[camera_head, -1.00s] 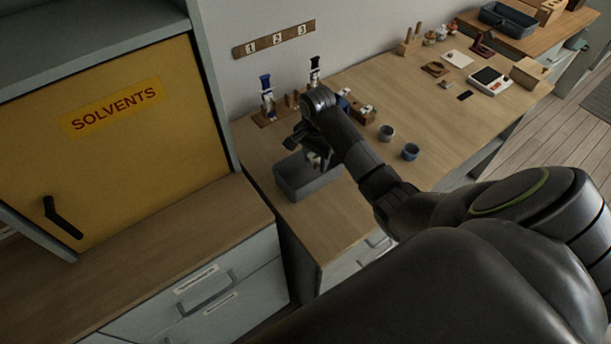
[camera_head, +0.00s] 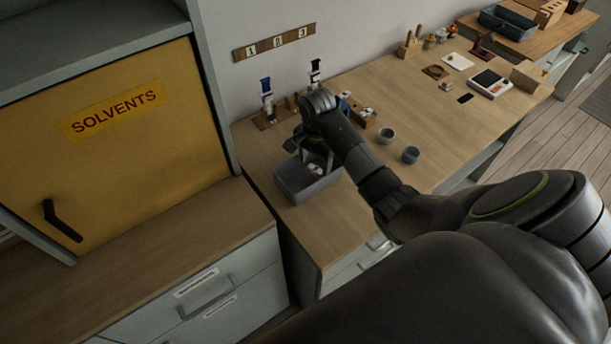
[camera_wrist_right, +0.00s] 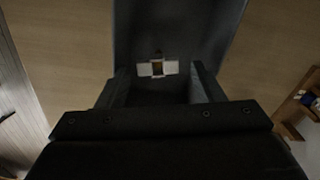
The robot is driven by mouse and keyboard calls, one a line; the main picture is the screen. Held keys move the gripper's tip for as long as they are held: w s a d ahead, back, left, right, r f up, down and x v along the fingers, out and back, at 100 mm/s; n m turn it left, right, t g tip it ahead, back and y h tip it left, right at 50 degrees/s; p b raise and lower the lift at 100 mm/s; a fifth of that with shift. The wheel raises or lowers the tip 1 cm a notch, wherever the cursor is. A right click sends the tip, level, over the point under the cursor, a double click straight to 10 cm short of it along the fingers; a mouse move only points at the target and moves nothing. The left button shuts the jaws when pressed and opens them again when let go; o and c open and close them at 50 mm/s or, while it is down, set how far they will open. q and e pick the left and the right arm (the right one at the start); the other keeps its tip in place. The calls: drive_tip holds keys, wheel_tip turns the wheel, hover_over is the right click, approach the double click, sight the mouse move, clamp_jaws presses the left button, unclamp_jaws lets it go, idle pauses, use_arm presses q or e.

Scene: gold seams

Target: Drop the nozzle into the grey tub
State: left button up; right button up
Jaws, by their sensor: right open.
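The grey tub (camera_head: 293,192) stands on the near left end of the wooden bench; its dark inside also shows in the wrist view (camera_wrist_right: 215,30). My right gripper (camera_head: 316,160) is over the tub, pointing down, with its jaws apart and empty. In the wrist view the gripper (camera_wrist_right: 157,88) has its two fingers on either side of the picture's middle. The nozzle (camera_wrist_right: 157,68), a small white piece with a brown-gold middle, lies in the tub between and beyond the fingers. In the head view it is a pale spot (camera_head: 315,169), partly hidden. My left gripper is out of view.
Syringe-like pieces in a wooden stand (camera_head: 267,100) are behind the tub under a 1-2-3 plaque (camera_head: 277,42). A yellow solvents cabinet (camera_head: 120,140) is at left.

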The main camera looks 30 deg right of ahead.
wheel_tip(320, 180, up, 17)
drive_tip(key=p, duration=1.1)
drive_tip(key=shift+r, duration=0.2)
